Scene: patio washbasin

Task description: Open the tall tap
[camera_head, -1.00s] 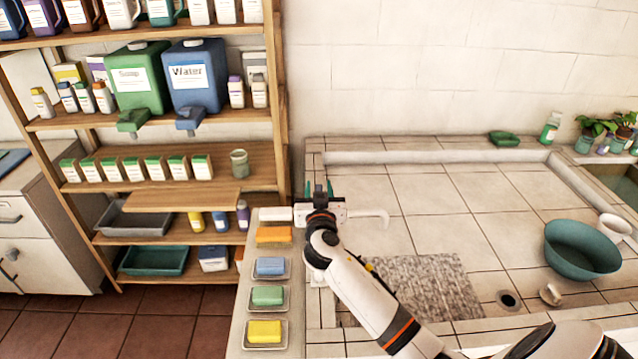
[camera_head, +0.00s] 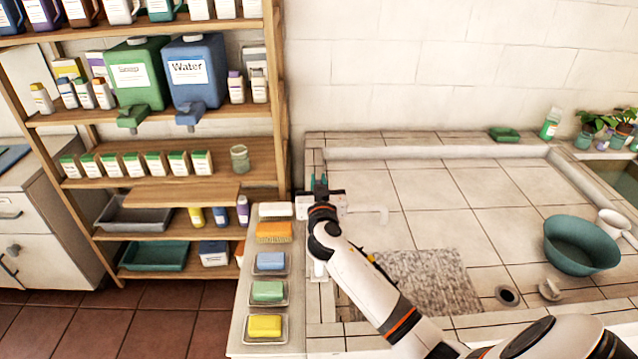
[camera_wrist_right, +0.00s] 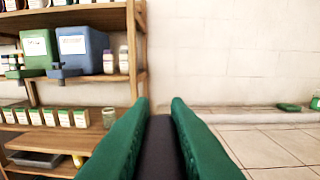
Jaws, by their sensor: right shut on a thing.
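The tall tap (camera_head: 370,214) stands at the left end of the tiled basin in the head view. The gripper and wrist hide much of the tap's body. My left gripper is out of view.
A wooden shelf (camera_head: 205,195) with jugs and bottles stands left. A ledge (camera_head: 242,305) holds several soaps in dishes beside the basin.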

